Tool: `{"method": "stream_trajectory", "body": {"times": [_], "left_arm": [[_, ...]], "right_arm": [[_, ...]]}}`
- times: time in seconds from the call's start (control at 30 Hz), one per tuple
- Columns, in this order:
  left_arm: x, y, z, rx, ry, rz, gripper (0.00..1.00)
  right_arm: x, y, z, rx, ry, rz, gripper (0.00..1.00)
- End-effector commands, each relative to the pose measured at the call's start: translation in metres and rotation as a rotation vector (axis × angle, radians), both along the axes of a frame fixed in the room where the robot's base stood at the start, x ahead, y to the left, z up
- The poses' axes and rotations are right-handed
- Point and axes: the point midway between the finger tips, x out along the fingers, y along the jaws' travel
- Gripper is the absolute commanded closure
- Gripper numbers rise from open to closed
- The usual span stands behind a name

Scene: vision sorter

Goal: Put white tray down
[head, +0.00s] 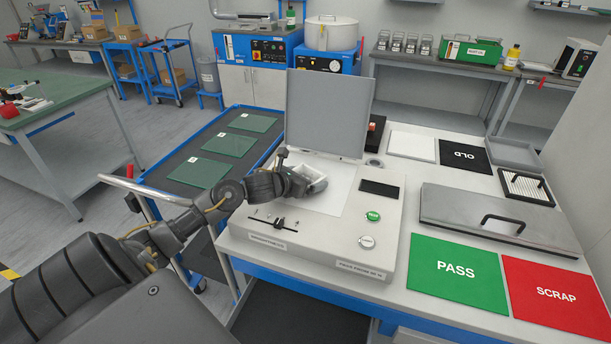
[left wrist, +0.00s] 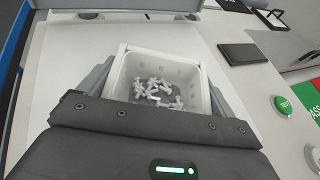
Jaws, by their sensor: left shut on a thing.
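The white tray (left wrist: 158,62) is a small open box with several small whitish parts (left wrist: 158,92) inside. In the left wrist view my left gripper (left wrist: 155,85) has a finger against each side of the tray and is shut on it. In the head view the left gripper (head: 303,180) holds the tray (head: 316,186) over the white plate (head: 338,190) of the bench machine (head: 300,235). The gripper hides part of the tray, and I cannot tell whether the tray touches the plate. My right gripper is not in view.
The machine's grey lid (head: 328,112) stands open behind the plate. A black display (head: 380,188) and a green button (head: 373,216) are to the right. Green PASS (head: 458,288) and red SCRAP (head: 555,305) mats lie farther right. A blue cart (head: 165,172) stands to the left.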

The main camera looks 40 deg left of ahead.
Motion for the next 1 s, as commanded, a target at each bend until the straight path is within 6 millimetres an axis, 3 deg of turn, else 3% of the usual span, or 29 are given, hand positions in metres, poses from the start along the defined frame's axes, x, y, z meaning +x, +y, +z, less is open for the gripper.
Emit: {"method": "stream_trajectory", "body": {"times": [0.37,0.4,0.43,0.77,1.0], "left_arm": [[0.0,0.0,-0.004,0.0,-0.001,-0.001,0.33],[0.0,0.0,-0.002,0.0,-0.001,-0.001,0.04],[0.0,0.0,-0.002,0.0,-0.001,-0.001,0.0],[0.001,-0.001,0.003,0.0,0.0,-0.001,0.0],[-0.04,0.003,0.014,0.006,0.003,-0.002,0.0]], "right_arm": [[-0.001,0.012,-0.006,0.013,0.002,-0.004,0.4],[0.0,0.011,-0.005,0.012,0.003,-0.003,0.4],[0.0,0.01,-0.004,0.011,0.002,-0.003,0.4],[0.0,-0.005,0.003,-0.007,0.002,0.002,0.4],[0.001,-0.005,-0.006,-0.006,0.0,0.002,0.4]]}}
